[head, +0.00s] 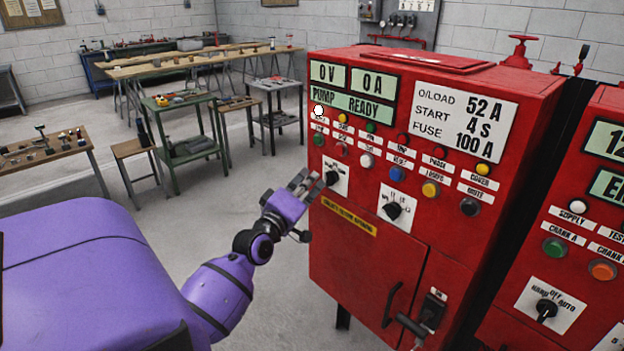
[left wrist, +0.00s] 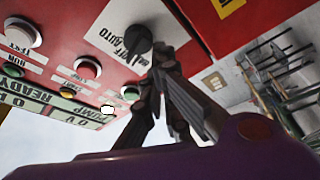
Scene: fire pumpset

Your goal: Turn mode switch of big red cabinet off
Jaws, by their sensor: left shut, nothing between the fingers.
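The big red cabinet (head: 340,262) stands right of centre in the head view. Its mode switch, a black knob (head: 332,178) on a white plate, sits on the upper left of the front, partly covered by my gripper. In the left wrist view the black knob (left wrist: 138,40) shows on a plate reading "OFF" and "AUTO". The exact knob position is hard to read. My left gripper (head: 312,180) is shut and empty, its tips right beside the knob; I cannot tell whether they touch it. It also shows in the left wrist view (left wrist: 163,68). My right gripper is not in view.
A second black rotary switch (head: 393,211) sits lower right on the cabinet, among several coloured buttons and lamps. A door handle (head: 391,304) is below. Another red cabinet (head: 510,330) stands at the right.

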